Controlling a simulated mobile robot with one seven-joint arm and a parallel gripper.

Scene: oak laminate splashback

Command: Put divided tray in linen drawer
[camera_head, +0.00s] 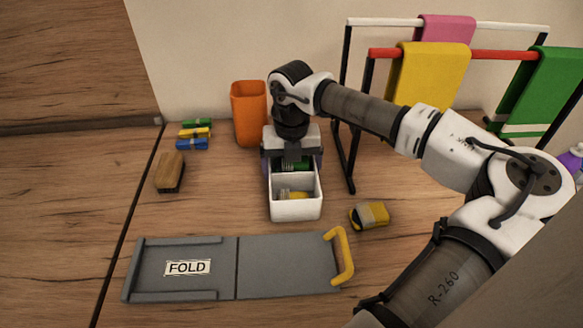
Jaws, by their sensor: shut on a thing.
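The divided tray (296,210) is a white box standing on the wooden counter, or just above it; I cannot tell which. A cross wall splits it. A yellow and grey item lies in the front compartment, and a dark green item shows in the rear one. My gripper (291,163) points down over the rear part of the tray and is shut on it. The gripper hides the tray's rear end and the exact contact. I cannot make out a linen drawer in this view.
A grey folding board (270,266) marked FOLD, with a yellow handle, lies in front. An orange bin (248,114) stands behind. A brush (170,173), folded cloths (194,134) and a yellow-grey roll (370,216) lie around. A towel rack (350,110) stands at the right rear.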

